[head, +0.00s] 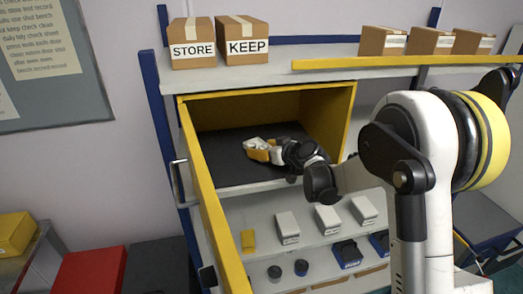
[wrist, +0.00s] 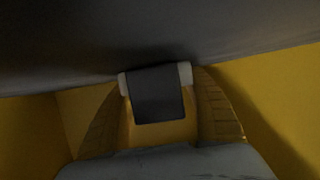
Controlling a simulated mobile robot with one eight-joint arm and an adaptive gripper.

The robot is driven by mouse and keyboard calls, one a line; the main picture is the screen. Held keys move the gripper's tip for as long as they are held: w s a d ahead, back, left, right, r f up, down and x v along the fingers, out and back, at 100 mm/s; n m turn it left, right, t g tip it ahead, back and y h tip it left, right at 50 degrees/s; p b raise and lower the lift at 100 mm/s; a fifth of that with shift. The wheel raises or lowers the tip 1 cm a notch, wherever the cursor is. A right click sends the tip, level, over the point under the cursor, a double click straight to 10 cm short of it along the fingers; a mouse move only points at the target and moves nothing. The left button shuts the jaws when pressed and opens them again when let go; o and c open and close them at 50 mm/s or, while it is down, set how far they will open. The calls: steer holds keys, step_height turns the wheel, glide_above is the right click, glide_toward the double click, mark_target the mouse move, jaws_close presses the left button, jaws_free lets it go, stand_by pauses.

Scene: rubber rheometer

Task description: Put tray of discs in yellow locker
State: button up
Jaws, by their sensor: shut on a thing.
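The yellow locker (head: 345,122) stands open on the shelf rack, with a dark floor (head: 232,165) inside. Its yellow door (head: 212,215) is swung out toward me on the left. My gripper (head: 262,150) is inside the locker, low over the floor. In the wrist view its two fingers are shut on a dark piece with white ends (wrist: 158,95), which I take to be part of the tray of discs. The discs do not show.
Boxes marked STORE (head: 193,50) and KEEP (head: 247,48) sit on the top shelf, with several plain boxes at right. A red box (head: 90,272) stands at lower left.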

steer(key=o, duration=1.3)
steer(key=shift+s+f, duration=0.3)
steer(key=shift+f, duration=0.35)
steer(key=shift+c, duration=0.2)
steer(key=shift+r+p, duration=0.3)
steer(key=shift+p, duration=0.05)
steer(key=v, duration=1.1)
steer(key=shift+w+d+r, duration=0.1)
steer(key=shift+w+r, duration=0.05)
steer(key=shift+r, duration=0.3)
steer(key=shift+s+d+r, duration=0.1)
steer(key=shift+s+r, duration=0.25)
steer(key=shift+s, duration=0.3)
steer(key=s+d+m+g+h, duration=0.1)
steer(key=s+d+m+h, duration=0.1)
steer(key=s, duration=0.8)
steer(key=s+d+f+m+g+h, duration=0.1)
steer(key=s+d+m+h, duration=0.1)
steer(key=s, duration=0.9)
steer(key=s+d+m+g+h, duration=0.2)
steer(key=s+d, duration=0.3)
steer(key=s, duration=0.5)
steer(key=shift+s+d+f+m+h, duration=0.3)
steer(key=shift+s+m+h, duration=0.1)
steer(key=shift+h, duration=0.4)
